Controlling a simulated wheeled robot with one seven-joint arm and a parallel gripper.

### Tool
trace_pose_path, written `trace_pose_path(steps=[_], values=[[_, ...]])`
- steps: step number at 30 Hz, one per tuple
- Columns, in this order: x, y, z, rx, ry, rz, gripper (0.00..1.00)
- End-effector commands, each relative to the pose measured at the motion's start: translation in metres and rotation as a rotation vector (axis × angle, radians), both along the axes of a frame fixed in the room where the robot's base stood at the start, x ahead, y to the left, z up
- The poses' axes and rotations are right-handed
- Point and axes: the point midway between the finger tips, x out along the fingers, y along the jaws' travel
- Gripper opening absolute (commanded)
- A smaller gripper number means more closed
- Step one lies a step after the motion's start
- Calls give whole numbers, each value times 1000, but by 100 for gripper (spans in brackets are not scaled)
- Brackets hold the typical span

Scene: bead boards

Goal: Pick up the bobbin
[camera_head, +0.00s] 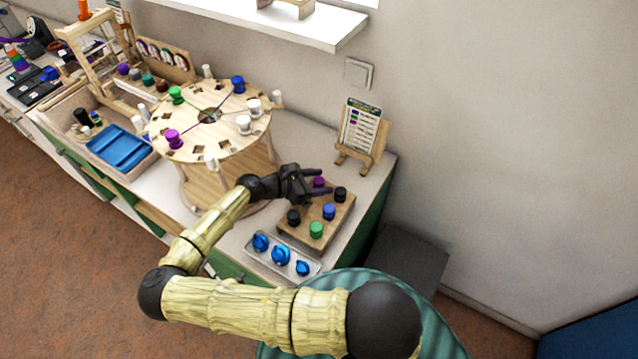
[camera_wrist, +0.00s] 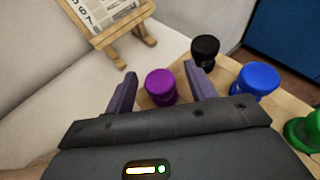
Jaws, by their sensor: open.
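Several spool-like bobbins stand upright on a wooden board (camera_head: 308,249) on the right of the worktop. A purple bobbin (camera_head: 319,181) stands at its far left corner and also shows in the wrist view (camera_wrist: 160,86). My gripper (camera_head: 322,184) is open over that corner. In the wrist view, the fingers of my gripper (camera_wrist: 161,71) lie to the left and right of the purple bobbin, with gaps on both sides. The bobbin's lower part is partly hidden. A black bobbin (camera_wrist: 205,50), a blue one (camera_wrist: 257,80) and a green one (camera_wrist: 304,130) stand to the right.
A second black bobbin (camera_head: 293,216) stands near my gripper. A card on a wooden easel (camera_head: 361,136) stands behind the board. A clear tray with blue knobs (camera_head: 281,256) lies in front. A round wooden carousel (camera_head: 209,131) with more bobbins stands to the left.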

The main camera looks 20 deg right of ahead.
Motion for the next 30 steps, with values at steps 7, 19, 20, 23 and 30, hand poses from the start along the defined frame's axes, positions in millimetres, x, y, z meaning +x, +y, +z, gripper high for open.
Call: trace_pose_path(steps=[7, 19, 20, 23, 30], values=[[0, -3, -1, 1, 0, 1, 55], [0, -2, -1, 1, 0, 0, 41], [0, -2, -1, 1, 0, 0, 35], [0, -2, -1, 1, 0, 0, 16], [0, -2, -1, 0, -1, 1, 7]])
